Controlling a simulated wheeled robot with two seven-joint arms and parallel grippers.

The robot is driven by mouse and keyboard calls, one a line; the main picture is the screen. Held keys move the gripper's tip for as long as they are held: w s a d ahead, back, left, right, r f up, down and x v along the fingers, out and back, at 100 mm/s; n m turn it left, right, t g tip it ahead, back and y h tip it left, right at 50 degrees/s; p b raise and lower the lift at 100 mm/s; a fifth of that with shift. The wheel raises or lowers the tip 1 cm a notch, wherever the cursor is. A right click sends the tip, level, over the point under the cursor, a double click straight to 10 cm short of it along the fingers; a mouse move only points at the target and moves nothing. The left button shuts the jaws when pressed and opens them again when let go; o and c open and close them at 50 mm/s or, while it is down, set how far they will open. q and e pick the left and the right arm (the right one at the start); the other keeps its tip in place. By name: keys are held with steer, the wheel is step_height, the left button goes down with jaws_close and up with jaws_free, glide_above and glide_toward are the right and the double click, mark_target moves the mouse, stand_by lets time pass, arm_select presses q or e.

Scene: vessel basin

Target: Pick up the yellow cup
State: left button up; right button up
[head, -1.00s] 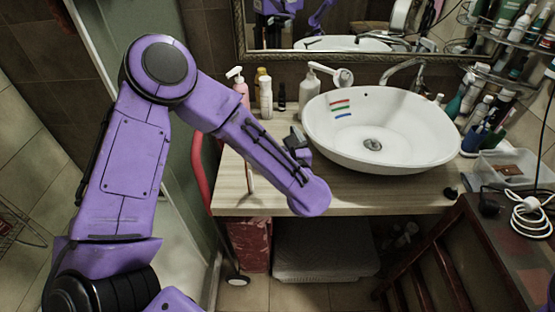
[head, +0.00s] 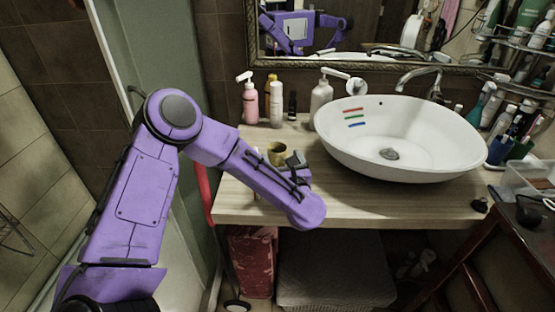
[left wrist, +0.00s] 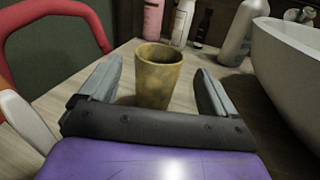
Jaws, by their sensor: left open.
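The yellow cup (left wrist: 158,78) stands upright on the wooden counter in the left wrist view, dull and mottled in colour. My left gripper (left wrist: 158,85) is open, with one finger to each side of the cup and gaps showing on both sides. In the head view the cup (head: 277,150) shows just behind my left forearm, which hides its lower part. My left gripper (head: 293,160) is mostly hidden there, with only a grey part showing beside the cup. My right gripper is not in view.
A white basin (head: 350,155) stands on the counter (head: 355,205) to the right. A pink pump bottle (head: 250,100) and other bottles stand behind the cup. A red curved rail (left wrist: 45,20) is at the left. A cluttered rack and brush cups are at the far right.

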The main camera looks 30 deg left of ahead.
mark_target(279, 158)
arm_select(q)
steer(key=p+x, duration=0.1)
steer(key=x, duration=0.3)
steer(key=shift+s+a+f, duration=0.1)
steer(key=shift+a+f, duration=0.05)
steer(key=shift+c, duration=1.3)
steer(key=c, duration=0.8)
